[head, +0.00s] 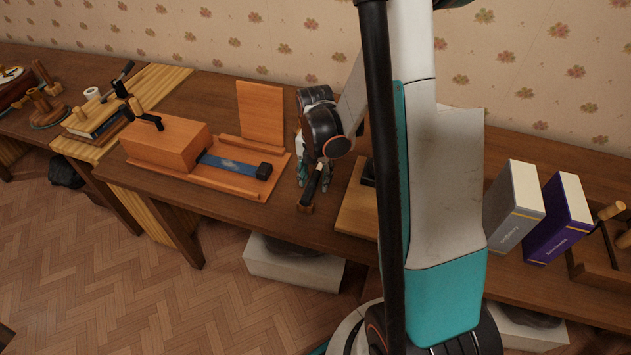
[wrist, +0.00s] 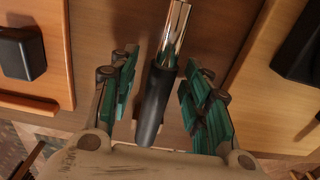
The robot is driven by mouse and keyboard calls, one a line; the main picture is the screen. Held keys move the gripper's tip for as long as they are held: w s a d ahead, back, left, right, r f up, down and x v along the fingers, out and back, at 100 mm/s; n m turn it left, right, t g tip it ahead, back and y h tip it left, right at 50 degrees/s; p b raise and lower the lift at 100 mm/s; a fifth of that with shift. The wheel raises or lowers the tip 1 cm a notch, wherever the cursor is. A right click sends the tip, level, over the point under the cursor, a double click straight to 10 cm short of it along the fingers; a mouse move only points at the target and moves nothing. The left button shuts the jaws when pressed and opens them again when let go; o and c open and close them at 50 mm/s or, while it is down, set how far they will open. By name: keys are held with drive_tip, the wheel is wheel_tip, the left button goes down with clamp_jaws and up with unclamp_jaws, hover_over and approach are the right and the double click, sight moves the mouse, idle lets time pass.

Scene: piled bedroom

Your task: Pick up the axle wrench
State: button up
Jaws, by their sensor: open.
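The axle wrench appears to be the bar with a black grip (wrist: 150,105) and a shiny metal shaft (wrist: 176,35) in the wrist view. In the head view its dark grip (head: 312,187) slants toward the table's front edge. My gripper (wrist: 160,88) is open, with one teal-padded finger on each side of the grip and a gap showing on both sides. In the head view my gripper (head: 314,178) is low over the table at the wrench. My wrist hides the wrench's far end there.
A wooden fixture (head: 170,145) with a blue strap (head: 233,165) stands close on the left. A wooden board (head: 355,212) with a black part (wrist: 300,45) lies close on the right. White (head: 514,205) and purple (head: 560,220) boxes stand farther right.

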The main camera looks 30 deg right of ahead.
sight(315, 175)
clamp_jaws()
idle(0.4)
wheel_tip(315, 175, up, 20)
drive_tip(key=p, duration=0.7)
drive_tip(key=c, duration=0.9)
unclamp_jaws()
clamp_jaws()
